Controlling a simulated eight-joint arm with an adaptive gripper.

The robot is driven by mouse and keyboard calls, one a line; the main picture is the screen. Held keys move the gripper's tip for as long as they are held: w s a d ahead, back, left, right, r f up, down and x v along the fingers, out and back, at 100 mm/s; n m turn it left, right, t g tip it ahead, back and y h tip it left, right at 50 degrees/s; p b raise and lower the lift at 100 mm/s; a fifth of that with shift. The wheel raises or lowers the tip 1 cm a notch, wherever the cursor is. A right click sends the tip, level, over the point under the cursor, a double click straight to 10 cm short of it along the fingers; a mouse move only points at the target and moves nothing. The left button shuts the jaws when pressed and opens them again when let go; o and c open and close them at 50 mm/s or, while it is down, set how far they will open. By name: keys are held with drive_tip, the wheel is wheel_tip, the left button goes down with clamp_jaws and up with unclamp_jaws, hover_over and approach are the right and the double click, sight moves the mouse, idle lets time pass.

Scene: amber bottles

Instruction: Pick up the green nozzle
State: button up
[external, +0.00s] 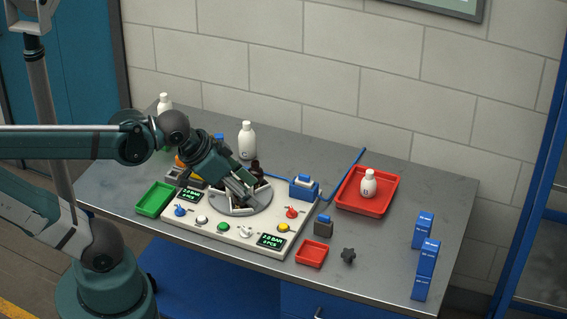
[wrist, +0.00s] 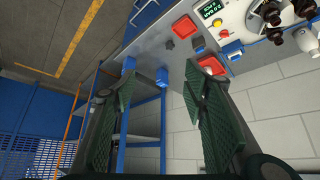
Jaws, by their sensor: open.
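I cannot make out a separate green nozzle for certain in either view. A small green knob (external: 223,227) sits on the front of the white control panel (external: 190,234). My gripper (external: 246,196) is over the round grey disc (external: 262,205) in the panel's middle, close to a dark amber bottle (external: 257,170). In the wrist view my gripper (wrist: 158,88) shows two green-padded fingers spread wide, with nothing between them. Amber bottles (wrist: 271,12) show at the upper right there. My arm hides part of the table behind the panel.
A green tray (external: 145,203) is left of the panel. A large red tray (external: 390,204) with a white bottle (external: 368,183) and a small red tray (external: 311,253) are to the right. Blue boxes (external: 421,230) stand near the right edge. A white bottle (external: 247,140) stands behind.

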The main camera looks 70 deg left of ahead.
drive_tip(key=shift+c, duration=0.3)
